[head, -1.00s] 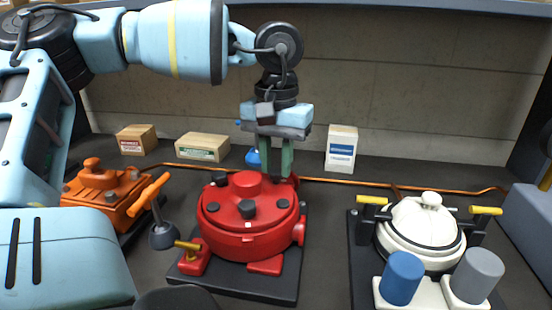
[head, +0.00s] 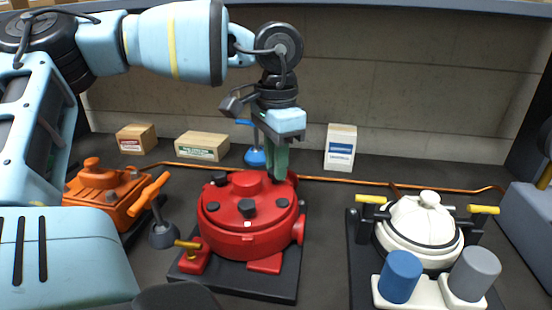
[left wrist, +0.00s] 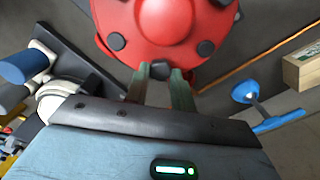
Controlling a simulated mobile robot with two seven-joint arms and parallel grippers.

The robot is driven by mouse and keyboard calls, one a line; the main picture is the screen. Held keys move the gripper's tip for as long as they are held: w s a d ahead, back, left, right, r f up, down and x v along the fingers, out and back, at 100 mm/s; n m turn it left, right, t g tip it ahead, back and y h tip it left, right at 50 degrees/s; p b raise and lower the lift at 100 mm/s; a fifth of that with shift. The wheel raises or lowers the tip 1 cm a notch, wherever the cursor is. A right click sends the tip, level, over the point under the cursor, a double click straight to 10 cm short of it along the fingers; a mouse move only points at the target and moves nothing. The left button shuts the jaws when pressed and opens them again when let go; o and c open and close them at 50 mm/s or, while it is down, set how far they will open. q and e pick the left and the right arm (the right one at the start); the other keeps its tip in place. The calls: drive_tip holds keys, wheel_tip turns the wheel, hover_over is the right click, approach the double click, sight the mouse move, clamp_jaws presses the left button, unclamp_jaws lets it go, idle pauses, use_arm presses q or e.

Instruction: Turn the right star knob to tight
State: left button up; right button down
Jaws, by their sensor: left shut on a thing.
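A round red motor (head: 250,230) stands on a black base plate (head: 280,290) in the middle of the bench, with several dark knobs around its lid. My left gripper (head: 278,174) comes down from above at the motor's back right edge. In the left wrist view its two green fingers (left wrist: 161,78) are shut on a dark star knob (left wrist: 160,70). That knob is hidden behind the fingers in the head view. Another dark knob (head: 283,203) shows at the lid's right, and one (head: 247,208) at its front. No tight mark is readable. My right gripper is not in view.
A white domed machine (head: 420,226) with blue and grey cylinders stands right. Bench is clear between red and white machines.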

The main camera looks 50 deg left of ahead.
use_arm(q)
drive_tip(key=shift+w+r, duration=0.1)
drive_tip(key=shift+r, duration=0.15)
drive_tip(key=o, duration=1)
drive_tip(key=shift+f, duration=0.15)
wheel_tip(320, 180, up, 8)
idle(0.6)
